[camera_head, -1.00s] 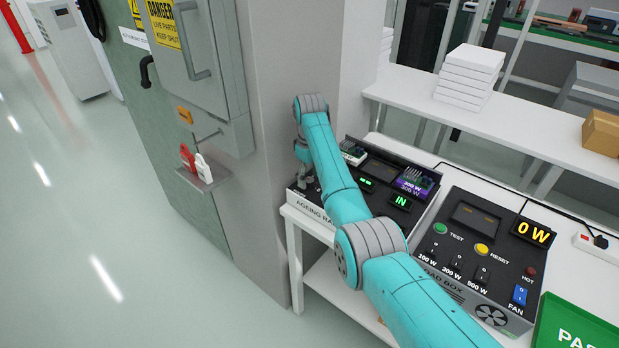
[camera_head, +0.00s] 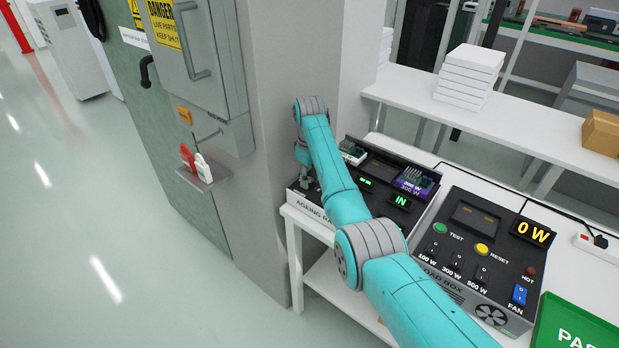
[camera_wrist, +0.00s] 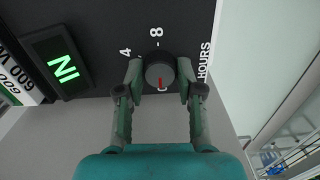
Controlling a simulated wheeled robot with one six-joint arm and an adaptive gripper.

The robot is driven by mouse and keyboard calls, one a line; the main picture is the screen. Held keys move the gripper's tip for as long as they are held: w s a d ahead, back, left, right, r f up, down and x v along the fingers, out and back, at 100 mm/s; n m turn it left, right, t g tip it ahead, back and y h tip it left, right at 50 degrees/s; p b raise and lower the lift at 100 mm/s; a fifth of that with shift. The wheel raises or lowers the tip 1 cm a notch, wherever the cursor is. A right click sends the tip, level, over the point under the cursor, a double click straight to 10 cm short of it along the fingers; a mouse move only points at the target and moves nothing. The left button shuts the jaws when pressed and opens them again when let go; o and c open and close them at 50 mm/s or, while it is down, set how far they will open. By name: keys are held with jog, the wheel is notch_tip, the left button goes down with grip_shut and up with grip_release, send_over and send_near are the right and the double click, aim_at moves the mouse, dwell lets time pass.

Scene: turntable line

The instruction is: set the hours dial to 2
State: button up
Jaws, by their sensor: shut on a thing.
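The hours dial (camera_wrist: 159,71) is a round dark knob with a red pointer line, on the dark panel of the ageing rack (camera_head: 312,206). In the wrist view its pointer faces the bottom of the picture, towards a mark mostly hidden by the knob. The marks 4 and 8 show at its upper left and above it, and the word HOURS at its right. I cannot make out a 2. My gripper (camera_wrist: 160,68) is shut on the knob, one finger on each side. In the head view my gripper (camera_head: 307,180) is small at the rack's left end, and the dial cannot be made out.
A lit green IN display (camera_wrist: 63,68) lies beside the dial. The load box (camera_head: 470,255), with switches and a 0 W display (camera_head: 533,232), stands right of the rack. A green tray (camera_head: 575,325) is at the lower right. A grey pillar (camera_head: 290,100) stands close behind my gripper.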

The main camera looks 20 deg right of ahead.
jog(key=m, duration=1.1)
dwell(0.3)
dwell(0.5)
jog(key=o, duration=1.2)
notch_tip(320, 180, up, 12)
jog(key=shift+f, duration=0.1)
